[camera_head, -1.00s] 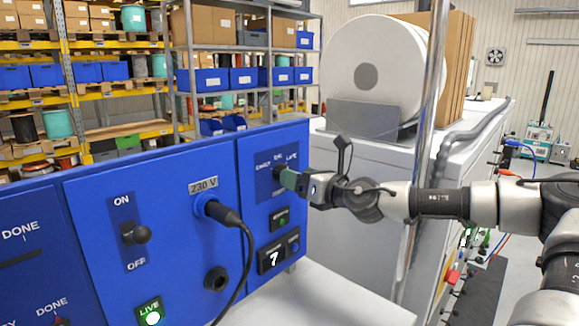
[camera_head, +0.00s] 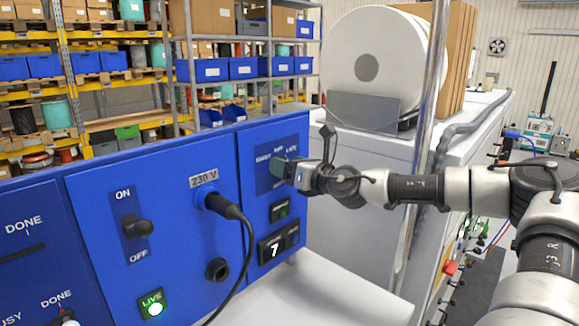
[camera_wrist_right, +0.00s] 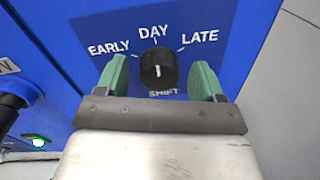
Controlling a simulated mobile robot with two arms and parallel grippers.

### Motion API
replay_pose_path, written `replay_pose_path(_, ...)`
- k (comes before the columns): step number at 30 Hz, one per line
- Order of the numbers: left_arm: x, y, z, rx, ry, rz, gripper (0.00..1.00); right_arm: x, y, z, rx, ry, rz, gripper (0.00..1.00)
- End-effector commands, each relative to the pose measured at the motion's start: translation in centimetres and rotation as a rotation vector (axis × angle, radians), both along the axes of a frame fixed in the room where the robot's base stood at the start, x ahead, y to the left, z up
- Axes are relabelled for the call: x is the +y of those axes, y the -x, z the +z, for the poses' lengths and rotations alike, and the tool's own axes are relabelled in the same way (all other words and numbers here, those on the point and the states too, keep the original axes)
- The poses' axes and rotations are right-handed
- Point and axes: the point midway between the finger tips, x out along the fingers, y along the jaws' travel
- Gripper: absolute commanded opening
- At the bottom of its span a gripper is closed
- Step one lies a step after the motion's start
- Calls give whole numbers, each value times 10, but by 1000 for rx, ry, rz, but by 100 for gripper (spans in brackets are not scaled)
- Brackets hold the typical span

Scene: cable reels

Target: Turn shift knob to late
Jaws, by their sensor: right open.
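The shift knob (camera_wrist_right: 159,68) is round and black with a short white mark, below the word DAY and between EARLY and LATE on the blue panel. The mark runs roughly in line with DAY. My right gripper (camera_wrist_right: 160,64) is open, with one green finger on each side of the knob; gaps show on both sides. In the head view my right gripper (camera_head: 284,171) is at the shift label, and its finger hides the knob. My left gripper is not in view.
The blue panel (camera_head: 170,255) also carries an ON/OFF lever (camera_head: 139,229), a 230 V plug with a black cable (camera_head: 230,207), and a lit green LIVE button (camera_head: 153,304). A metal pole (camera_head: 425,150) stands close to my right arm.

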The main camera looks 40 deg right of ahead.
Motion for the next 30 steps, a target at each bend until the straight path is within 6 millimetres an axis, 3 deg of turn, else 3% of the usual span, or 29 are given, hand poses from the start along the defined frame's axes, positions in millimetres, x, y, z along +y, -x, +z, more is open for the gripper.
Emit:
replay_pose_path(3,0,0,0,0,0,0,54,0,0,0,0,0,0,65)
replay_pose_path(12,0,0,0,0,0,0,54,0,0,0,1,0,0,19)
replay_pose_path(22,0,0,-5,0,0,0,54,0,0,-2,4,-48,0,19)
replay_pose_path(30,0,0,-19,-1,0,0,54,-1,0,-3,19,-218,-1,19)
